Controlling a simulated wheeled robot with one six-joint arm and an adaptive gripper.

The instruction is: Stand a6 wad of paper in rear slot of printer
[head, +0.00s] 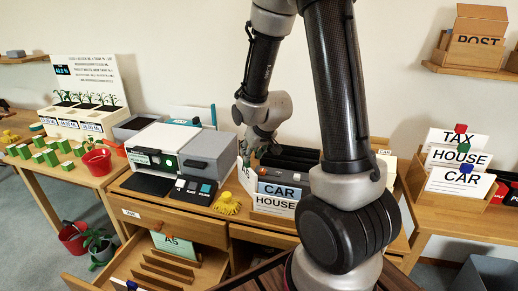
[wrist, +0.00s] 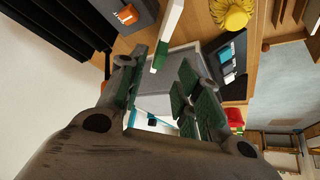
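The printer (head: 180,148) is a white and grey machine on the desk, with a dark tray in front; its grey body also shows between my fingers in the wrist view (wrist: 165,103). My gripper (head: 262,143) is above the desk just right of the printer, its fingers apart. In the wrist view my gripper (wrist: 160,85) shows a clear gap. A white wad with green marking (head: 246,170) stands between the printer and the file box. It also shows as a white slab with a green edge (wrist: 168,36) near the fingertips, not visibly pinched. The printer's rear slot is not clearly visible.
A file box with CAR and HOUSE cards (head: 275,200) stands right of the wad. An open drawer (head: 150,265) holds dividers and a sheet marked A5 (head: 175,246). A card box (head: 455,175) stands at the right.

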